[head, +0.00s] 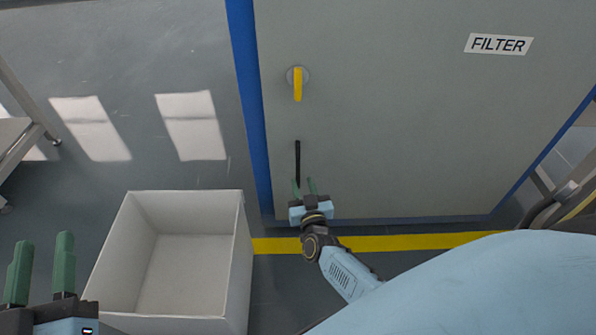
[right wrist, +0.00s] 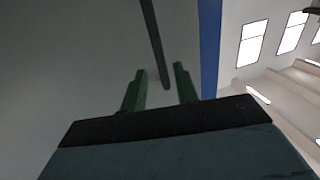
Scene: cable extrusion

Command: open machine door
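The machine door (head: 400,120) is a large grey panel with a "FILTER" label, and it looks closed. A black bar handle (head: 297,160) stands upright on its left part. A yellow knob (head: 297,84) sits above the handle. My right gripper (head: 305,185) is open at the handle's lower end. In the right wrist view the handle (right wrist: 155,45) reaches down between the two green fingers (right wrist: 160,85), with gaps on both sides. Whether the fingers are deep enough around it I cannot tell. My left gripper (head: 40,265) is open and empty at the lower left.
An open white box (head: 242,260) stands on the floor left of my right arm. A blue frame edge (head: 250,110) borders the door on the left. A yellow line (head: 420,242) runs along the floor before the machine.

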